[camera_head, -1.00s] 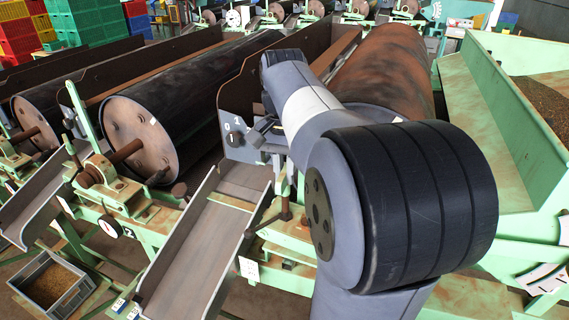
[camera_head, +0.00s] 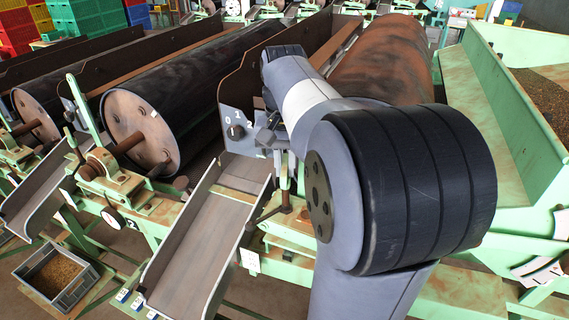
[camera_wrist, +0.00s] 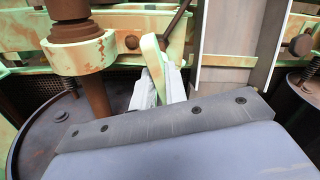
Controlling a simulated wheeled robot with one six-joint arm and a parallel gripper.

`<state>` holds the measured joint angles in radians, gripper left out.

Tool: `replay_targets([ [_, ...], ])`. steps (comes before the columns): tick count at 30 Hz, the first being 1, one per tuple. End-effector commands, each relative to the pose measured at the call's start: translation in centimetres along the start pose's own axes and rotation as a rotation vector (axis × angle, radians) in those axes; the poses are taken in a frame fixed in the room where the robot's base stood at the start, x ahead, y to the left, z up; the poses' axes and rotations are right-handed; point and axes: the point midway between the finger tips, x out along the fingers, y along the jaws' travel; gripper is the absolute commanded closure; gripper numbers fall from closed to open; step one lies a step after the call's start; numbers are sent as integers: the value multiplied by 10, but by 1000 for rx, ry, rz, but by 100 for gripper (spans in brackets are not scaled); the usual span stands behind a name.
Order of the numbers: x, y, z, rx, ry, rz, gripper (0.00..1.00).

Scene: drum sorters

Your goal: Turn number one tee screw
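My gripper (camera_wrist: 158,88) shows in the wrist view as two pale fingers standing apart. A light green upright bar (camera_wrist: 152,58) shows between and beyond them. I cannot tell whether they touch it. A dark brown slanted rod (camera_wrist: 178,18), perhaps part of a tee screw, shows above right of the fingers, clear of them. In the head view my gripper (camera_head: 268,136) is small and partly hidden by my arm, beside a plate with a 0-1-2 dial (camera_head: 237,130). A brown upright screw (camera_head: 285,196) stands below it, partly hidden by my arm. I cannot read which screw is number one.
A brown shaft (camera_wrist: 92,92) and drum end (camera_wrist: 38,142) lie left of the fingers. A metal chute (camera_head: 205,235) slopes down left of my arm. A black drum (camera_head: 190,85) and a rusty drum (camera_head: 385,65) lie behind. A grey bin (camera_head: 80,288) is at lower left.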

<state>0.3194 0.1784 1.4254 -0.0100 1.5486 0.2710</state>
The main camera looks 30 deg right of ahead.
Motion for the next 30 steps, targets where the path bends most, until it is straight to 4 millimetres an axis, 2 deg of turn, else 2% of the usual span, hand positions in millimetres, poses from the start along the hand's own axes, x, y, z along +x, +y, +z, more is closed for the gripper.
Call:
replay_targets([
  [1,0,0,0,1,0,0,82],
  [7,0,0,0,1,0,0,66],
  [17,-6,0,0,1,2,-1,66],
  [20,-19,0,-1,1,4,-2,66],
  [30,-83,0,-1,1,3,-2,66],
])
